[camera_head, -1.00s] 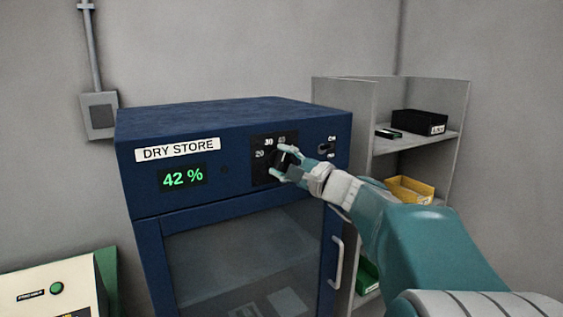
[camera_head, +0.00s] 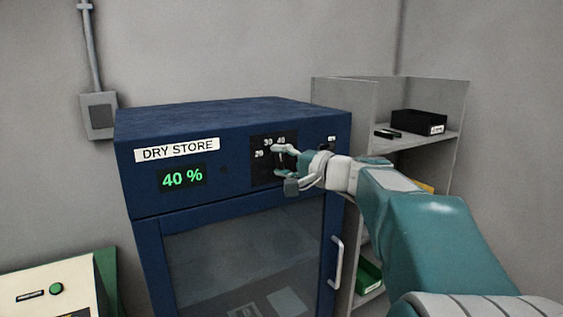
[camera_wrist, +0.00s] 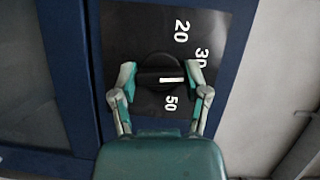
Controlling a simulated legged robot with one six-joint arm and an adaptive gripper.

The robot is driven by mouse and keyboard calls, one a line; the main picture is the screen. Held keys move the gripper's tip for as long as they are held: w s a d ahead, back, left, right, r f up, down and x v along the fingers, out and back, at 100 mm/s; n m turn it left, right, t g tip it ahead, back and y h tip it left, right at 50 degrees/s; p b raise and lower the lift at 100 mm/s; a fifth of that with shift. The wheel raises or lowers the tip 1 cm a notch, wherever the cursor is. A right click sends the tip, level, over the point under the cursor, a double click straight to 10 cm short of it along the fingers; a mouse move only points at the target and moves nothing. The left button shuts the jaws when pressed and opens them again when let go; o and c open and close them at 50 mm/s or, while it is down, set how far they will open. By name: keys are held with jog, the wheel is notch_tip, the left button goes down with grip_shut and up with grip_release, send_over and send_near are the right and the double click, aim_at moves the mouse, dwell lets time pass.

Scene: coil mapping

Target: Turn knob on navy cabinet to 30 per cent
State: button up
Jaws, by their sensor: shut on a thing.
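The navy cabinet (camera_head: 240,120) carries a "DRY STORE" label and a green display (camera_head: 182,178) reading 40 %. A black knob (camera_wrist: 152,68) sits on a black dial panel, and its white pointer mark points right in the wrist view, between the 30 and the 50. The 40 mark shows in the head view but is hidden in the wrist view, where my right finger covers that spot. My gripper (camera_wrist: 161,76) is shut on the knob, one finger on each side. In the head view my gripper (camera_head: 285,166) covers most of the knob.
A small switch (camera_head: 331,143) is right of the dial, partly behind my gripper. The cabinet door has a pale handle (camera_head: 337,262). Grey shelving (camera_head: 455,110) with a black bin (camera_head: 418,122) and a green bin (camera_head: 369,277) stands to the right. A cream machine (camera_head: 50,295) is at lower left.

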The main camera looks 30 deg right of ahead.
jog(key=shift+f+n+g+h, duration=0.2)
jog(key=shift+n+g+h, duration=0.15)
jog(key=shift+n, duration=0.65)
